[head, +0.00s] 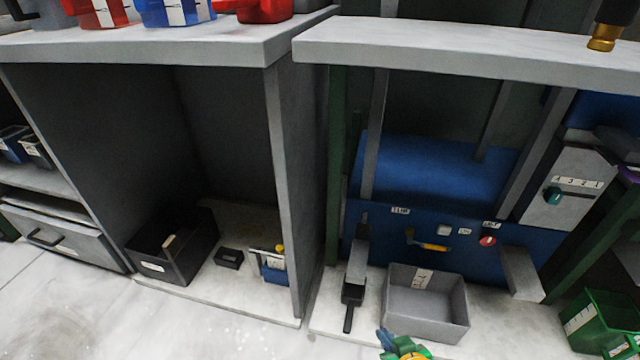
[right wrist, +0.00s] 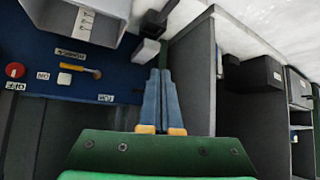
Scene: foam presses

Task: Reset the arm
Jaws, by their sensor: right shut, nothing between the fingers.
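My right gripper (head: 387,340) shows at the bottom edge of the head view, in front of and below the grey bin. Its blue fingers with orange parts also show in the right wrist view (right wrist: 160,78), where they lie side by side, shut and empty. They appear in front of the blue press panel (head: 380,232) in that view; I cannot tell the exact distance. The panel carries a yellow-handled lever (head: 430,245), a white button (head: 445,230) and a red knob (head: 487,240). My left gripper is not in view.
A green bin (head: 600,320) is at the lower right. The left cubby holds a black bin (head: 165,268). Worktops (head: 440,50) overhang these spaces.

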